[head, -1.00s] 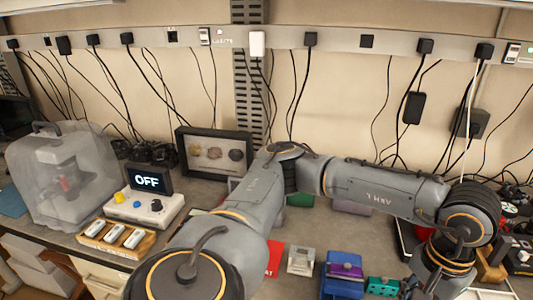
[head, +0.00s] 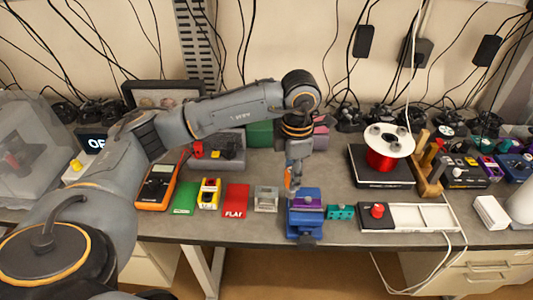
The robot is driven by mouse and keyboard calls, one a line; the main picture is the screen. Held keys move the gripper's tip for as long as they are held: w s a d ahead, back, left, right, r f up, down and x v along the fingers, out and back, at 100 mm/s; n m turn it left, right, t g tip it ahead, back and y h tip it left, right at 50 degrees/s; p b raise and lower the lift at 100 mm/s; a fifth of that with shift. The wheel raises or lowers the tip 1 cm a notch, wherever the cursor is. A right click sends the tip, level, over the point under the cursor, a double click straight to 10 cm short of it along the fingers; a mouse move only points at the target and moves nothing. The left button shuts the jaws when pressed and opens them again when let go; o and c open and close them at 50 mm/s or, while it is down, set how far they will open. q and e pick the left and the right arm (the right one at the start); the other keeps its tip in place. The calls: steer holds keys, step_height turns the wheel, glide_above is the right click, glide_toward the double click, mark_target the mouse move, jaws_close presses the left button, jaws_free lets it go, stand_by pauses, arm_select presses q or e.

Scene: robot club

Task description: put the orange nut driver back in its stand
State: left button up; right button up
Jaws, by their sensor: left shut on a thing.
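My left gripper (head: 293,165) points down over the bench, just behind the blue block. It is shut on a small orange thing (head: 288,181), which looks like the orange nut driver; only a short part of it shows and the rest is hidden. A wooden stand (head: 430,172) with upright parts is on the bench to the right, beside the red spool; I cannot tell for sure that it is the driver's stand. My right gripper is not in view.
A blue vise-like block (head: 304,222) with a purple top is close below the gripper. A teal block (head: 341,212), a white tray (head: 425,217) and a red spool (head: 381,160) on a black base lie to the right. An orange multimeter (head: 159,187) is on the left.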

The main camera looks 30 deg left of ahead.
arm_select(q)
steer(key=w+a+f+n+p, duration=0.15)
steer(key=a+n, duration=0.35)
steer(key=n, duration=0.9)
steer(key=w+a+f+n+p, duration=0.1)
steer(key=w+a+n+p, duration=0.2)
steer(key=n, duration=1.2)
step_height(320, 180, down, 6)
steer(key=s+a+b, duration=0.1)
steer(key=b, duration=0.2)
steer(key=shift+s+a+r, duration=0.15)
steer(key=shift+s, duration=0.1)
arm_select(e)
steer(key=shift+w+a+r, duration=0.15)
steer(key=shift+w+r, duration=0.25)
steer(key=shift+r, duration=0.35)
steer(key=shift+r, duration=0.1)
arm_select(q)
steer(key=shift+f+n, duration=0.3)
steer(key=shift+f, duration=0.2)
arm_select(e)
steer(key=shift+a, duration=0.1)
arm_select(q)
steer(key=shift+f+b, duration=1.1)
steer(key=shift+f, duration=0.2)
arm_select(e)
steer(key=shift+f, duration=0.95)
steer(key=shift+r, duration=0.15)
